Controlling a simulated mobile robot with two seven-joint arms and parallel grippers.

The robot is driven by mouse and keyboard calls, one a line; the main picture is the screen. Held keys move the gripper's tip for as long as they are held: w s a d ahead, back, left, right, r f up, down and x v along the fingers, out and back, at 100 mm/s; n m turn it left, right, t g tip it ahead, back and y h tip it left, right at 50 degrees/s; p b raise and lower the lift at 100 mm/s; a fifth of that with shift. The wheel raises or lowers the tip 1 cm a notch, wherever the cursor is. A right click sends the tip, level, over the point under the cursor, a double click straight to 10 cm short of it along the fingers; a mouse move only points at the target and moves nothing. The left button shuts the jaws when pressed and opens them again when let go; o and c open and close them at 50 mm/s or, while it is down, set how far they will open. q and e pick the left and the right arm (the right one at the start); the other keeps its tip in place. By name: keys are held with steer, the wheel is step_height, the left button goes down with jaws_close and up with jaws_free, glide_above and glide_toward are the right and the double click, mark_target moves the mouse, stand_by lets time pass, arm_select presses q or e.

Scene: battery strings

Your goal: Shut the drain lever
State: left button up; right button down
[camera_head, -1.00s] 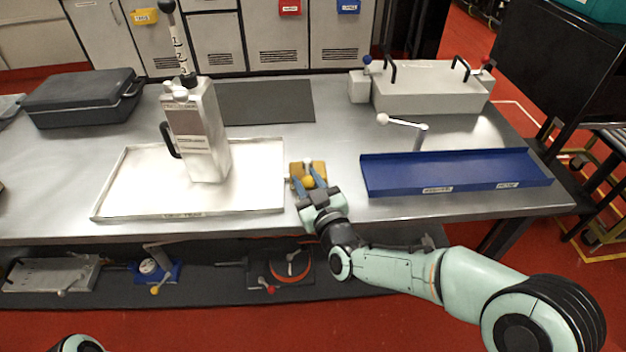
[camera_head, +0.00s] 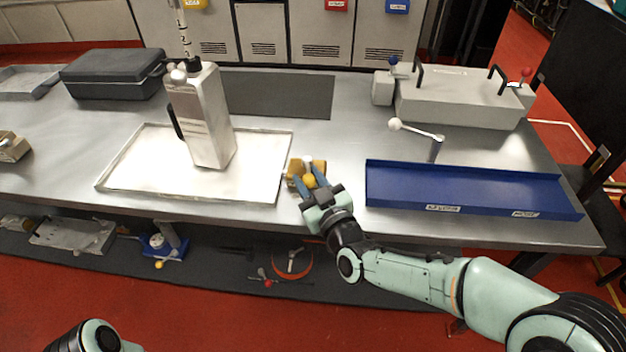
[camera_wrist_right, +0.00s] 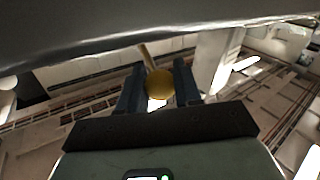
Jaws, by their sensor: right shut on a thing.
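The drain lever shows as a yellow ball knob (camera_head: 309,181) at a small tan-yellow block (camera_head: 318,167) by the front edge of the table, between the white tray and the blue tray. In the right wrist view the yellow knob (camera_wrist_right: 159,84) sits between the two dark fingers, with a short yellow stem running up behind it. My right gripper (camera_head: 308,184) is shut on this knob. The gripper partly hides the block and lever. My left gripper is not in view; only a piece of my left arm shows at the lower left.
A tall metal canister (camera_head: 212,135) stands in the white tray (camera_head: 128,172) to the left. A blue tray (camera_head: 470,187) lies to the right, with a white-knobbed lever (camera_head: 396,124) behind it. A grey box with handles (camera_head: 455,100) is at the back right. Several items lie on the lower shelf.

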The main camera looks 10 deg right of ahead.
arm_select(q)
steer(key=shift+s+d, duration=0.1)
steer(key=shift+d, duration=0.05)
arm_select(e)
steer(key=shift+s+a, duration=0.1)
steer(key=shift+a, duration=0.25)
steer(key=c, duration=0.8)
jaws_free()
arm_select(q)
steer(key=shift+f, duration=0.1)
arm_select(e)
steer(key=shift+d, duration=0.15)
steer(key=shift+s+d, duration=0.1)
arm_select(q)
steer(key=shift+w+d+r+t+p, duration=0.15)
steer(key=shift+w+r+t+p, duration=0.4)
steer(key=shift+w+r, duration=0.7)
arm_select(e)
steer(key=v, duration=1.3)
